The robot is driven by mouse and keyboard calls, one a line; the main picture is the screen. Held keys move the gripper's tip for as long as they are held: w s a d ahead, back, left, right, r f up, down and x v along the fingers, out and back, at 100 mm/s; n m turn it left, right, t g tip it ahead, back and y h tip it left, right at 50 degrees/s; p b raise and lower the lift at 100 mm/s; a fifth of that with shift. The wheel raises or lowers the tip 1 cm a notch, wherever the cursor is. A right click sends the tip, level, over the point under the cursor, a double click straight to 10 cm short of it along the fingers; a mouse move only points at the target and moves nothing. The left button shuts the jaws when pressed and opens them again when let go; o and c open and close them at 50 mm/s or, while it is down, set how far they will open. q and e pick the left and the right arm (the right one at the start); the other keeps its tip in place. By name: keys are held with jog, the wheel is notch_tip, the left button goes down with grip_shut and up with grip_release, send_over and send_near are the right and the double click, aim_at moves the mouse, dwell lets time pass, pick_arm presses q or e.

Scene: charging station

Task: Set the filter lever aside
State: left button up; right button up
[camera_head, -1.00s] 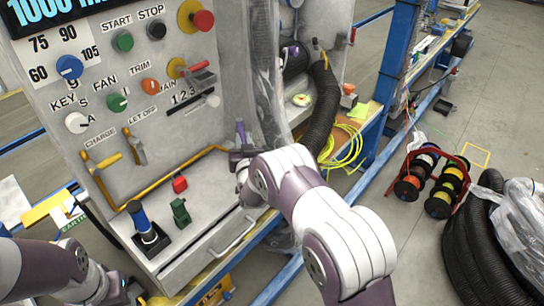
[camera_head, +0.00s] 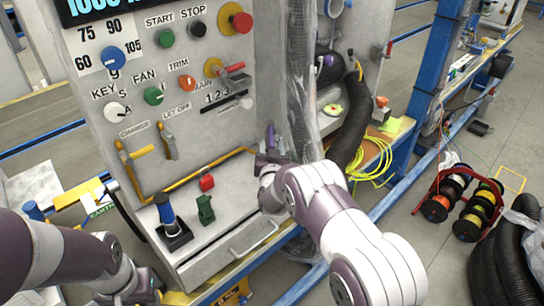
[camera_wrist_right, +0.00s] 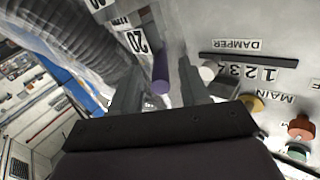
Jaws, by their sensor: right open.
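A purple cylindrical handle (camera_wrist_right: 160,72), likely the filter lever, stands between the two fingers of my right gripper (camera_wrist_right: 160,88) in the right wrist view. The fingers are open, with a gap visible around the handle. In the head view the purple handle (camera_head: 271,137) is a small upright shape by the cabinet's right edge, just above my right gripper (camera_head: 268,160). The lever's base is hidden. My left gripper (camera_head: 135,290) is low at the left, partly cut off by the frame, and its fingers are unclear.
The grey control cabinet (camera_head: 200,130) carries knobs and yellow levers. A white damper knob (camera_wrist_right: 208,70) is close beside the right finger. A ribbed black hose (camera_head: 352,125) and clear plastic sheeting (camera_head: 301,80) hang to the right. A blue-handled stick (camera_head: 165,210) stands on the ledge.

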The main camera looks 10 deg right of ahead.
jog(key=s+a, duration=0.2)
jog(key=s, duration=0.9)
jog(key=shift+s, duration=0.35)
